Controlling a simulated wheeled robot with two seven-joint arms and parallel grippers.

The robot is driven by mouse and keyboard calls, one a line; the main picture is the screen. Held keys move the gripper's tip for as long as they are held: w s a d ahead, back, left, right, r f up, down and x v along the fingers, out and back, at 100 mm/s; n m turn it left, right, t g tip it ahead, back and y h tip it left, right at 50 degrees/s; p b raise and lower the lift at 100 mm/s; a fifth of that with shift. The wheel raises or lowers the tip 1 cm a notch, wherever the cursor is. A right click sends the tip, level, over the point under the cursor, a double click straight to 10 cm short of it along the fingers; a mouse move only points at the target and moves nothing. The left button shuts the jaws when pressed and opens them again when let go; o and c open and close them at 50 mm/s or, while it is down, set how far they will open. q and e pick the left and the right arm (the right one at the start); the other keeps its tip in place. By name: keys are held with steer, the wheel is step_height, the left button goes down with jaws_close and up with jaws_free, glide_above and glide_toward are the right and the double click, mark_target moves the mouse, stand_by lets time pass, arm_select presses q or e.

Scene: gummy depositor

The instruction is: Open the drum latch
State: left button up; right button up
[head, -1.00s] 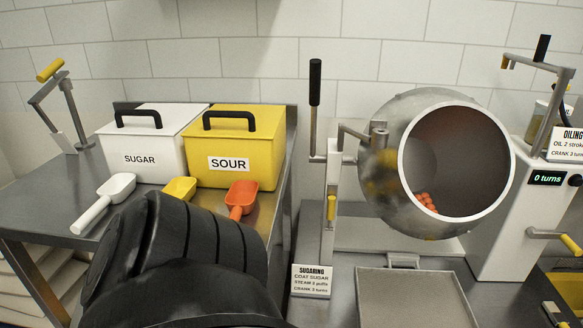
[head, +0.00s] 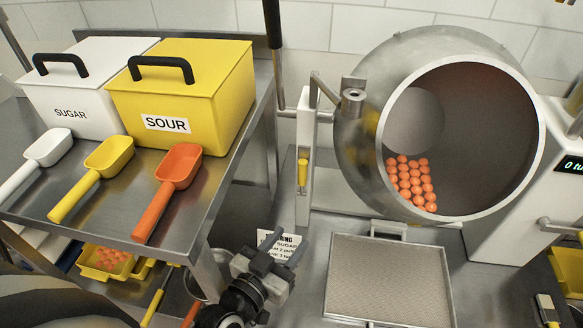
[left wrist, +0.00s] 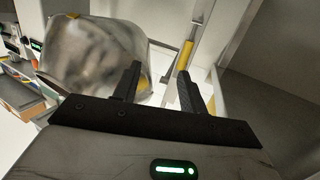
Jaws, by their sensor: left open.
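The steel drum (head: 362,140) has a wide open mouth facing forward and holds several orange gummies (head: 410,184). A yellow-handled lever, which looks like the latch (head: 303,172), hangs upright on the white post left of the drum. In the left wrist view the yellow lever (left wrist: 186,54) is beyond the fingertips, near the right finger, with the drum (left wrist: 95,55) to the left. My left gripper (head: 284,250) is open and empty, in front of and below the lever, apart from it. It also shows in the left wrist view (left wrist: 160,72). My right gripper is out of view.
A grey tray (head: 388,281) lies below the drum mouth. A sugaring sign (head: 266,238) is partly hidden behind my left gripper. At left, a steel table holds the sugar bin (head: 70,98), the sour bin (head: 180,95) and scoops, with its edge near my left arm.

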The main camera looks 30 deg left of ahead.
arm_select(q)
steer(key=a+n+t+y, duration=0.1)
steer(key=a+n+y, duration=0.1)
steer(key=a+y, duration=0.1)
glide_toward(301, 175)
steer(key=w, duration=0.7)
steer(key=shift+w+a, duration=0.3)
steer(key=shift+w, duration=0.65)
